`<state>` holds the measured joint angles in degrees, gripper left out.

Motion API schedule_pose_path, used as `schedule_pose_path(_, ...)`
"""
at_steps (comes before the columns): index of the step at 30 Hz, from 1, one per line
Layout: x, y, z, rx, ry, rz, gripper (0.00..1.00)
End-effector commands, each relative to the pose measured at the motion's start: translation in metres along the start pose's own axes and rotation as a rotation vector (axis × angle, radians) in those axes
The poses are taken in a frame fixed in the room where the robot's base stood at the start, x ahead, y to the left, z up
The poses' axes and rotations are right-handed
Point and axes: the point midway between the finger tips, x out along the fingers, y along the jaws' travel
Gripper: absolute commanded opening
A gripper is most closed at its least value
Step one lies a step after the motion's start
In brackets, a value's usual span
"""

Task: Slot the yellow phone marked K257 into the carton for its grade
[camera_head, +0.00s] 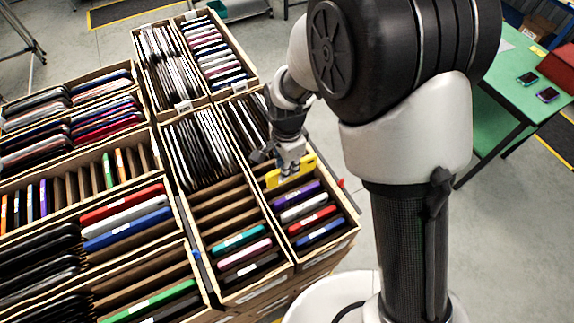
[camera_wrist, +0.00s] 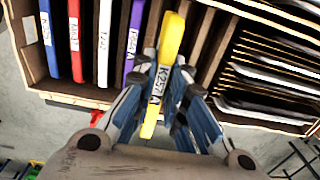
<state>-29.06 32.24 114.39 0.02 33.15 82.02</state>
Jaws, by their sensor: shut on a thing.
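My gripper (camera_head: 290,160) is shut on the yellow phone (camera_head: 304,172). In the wrist view the yellow phone (camera_wrist: 172,42) stands between the blue-padded fingers of my gripper (camera_wrist: 163,88), its white label reading K257 A. It is over the right-hand carton (camera_head: 327,246), just beyond a purple phone (camera_head: 297,193). The wrist view shows the purple phone (camera_wrist: 128,42) close beside it on the left and brown dividers with open gaps on the right. I cannot tell whether its lower edge is inside a slot.
White, red (camera_head: 312,219) and blue (camera_head: 320,232) phones fill the carton's near end; dark phones stand farther back. More tilted cartons (camera_head: 228,297) crowd the left. A green table (camera_head: 501,83) with two phones stands at the right.

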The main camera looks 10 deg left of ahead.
Motion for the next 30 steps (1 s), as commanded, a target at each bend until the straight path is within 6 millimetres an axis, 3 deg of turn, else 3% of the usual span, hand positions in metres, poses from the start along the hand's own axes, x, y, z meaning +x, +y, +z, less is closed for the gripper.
schedule_pose_path(30,0.071,0.0,0.0,0.0,0.0,-0.001,0.0)
